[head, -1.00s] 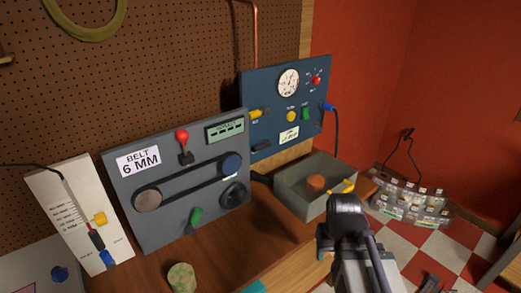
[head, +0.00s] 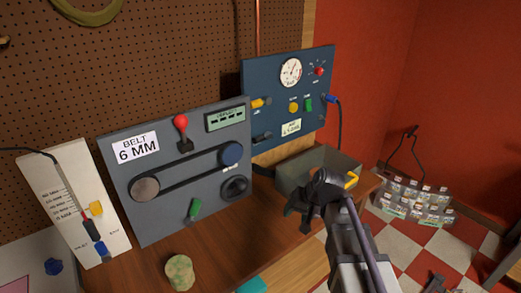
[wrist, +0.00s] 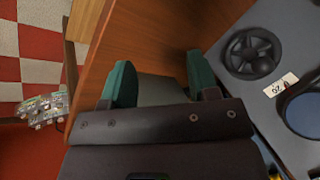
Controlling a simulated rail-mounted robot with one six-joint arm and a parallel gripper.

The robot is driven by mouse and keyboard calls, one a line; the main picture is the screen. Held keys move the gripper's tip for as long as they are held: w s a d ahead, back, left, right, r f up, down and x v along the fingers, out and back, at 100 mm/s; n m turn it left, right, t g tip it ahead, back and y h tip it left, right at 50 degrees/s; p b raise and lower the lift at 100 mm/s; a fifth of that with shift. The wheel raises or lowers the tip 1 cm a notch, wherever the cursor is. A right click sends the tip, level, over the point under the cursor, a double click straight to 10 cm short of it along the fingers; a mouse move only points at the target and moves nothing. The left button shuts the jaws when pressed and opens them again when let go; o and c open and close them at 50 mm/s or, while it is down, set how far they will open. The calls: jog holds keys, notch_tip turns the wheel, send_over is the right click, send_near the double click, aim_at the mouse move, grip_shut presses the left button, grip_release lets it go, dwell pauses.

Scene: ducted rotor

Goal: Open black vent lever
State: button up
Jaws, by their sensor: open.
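A small black lever (head: 262,137) sits at the lower left of the dark blue panel (head: 268,78), left of a small label; it looks roughly level. I cannot read any lettering by it. My gripper (head: 291,208) is in front of the grey bin, below the blue panel and apart from it. In the wrist view its two green fingertips (wrist: 162,84) are spread with nothing between them. The black lever does not show clearly in the wrist view.
A grey belt panel (head: 160,215) stands left, with a red-knobbed lever (head: 181,122) and black handwheel (head: 235,188). That handwheel also shows in the wrist view (wrist: 252,52). A grey bin (head: 335,160) is behind my arm. A round greenish block (head: 180,271) lies on the bench.

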jog(key=w+a+r+m+t+y+b, duration=0.1)
jog(key=w+a+m+t+y, duration=0.3)
jog(key=w, duration=0.7)
jog(key=m+t+y, duration=0.1)
jog(key=m+t, duration=0.5)
send_near(261, 140)
jog(key=shift+y, duration=0.3)
jog(key=b+x, duration=0.2)
jog(key=x, duration=0.8)
jog(key=shift+w+f, duration=0.2)
grip_shut()
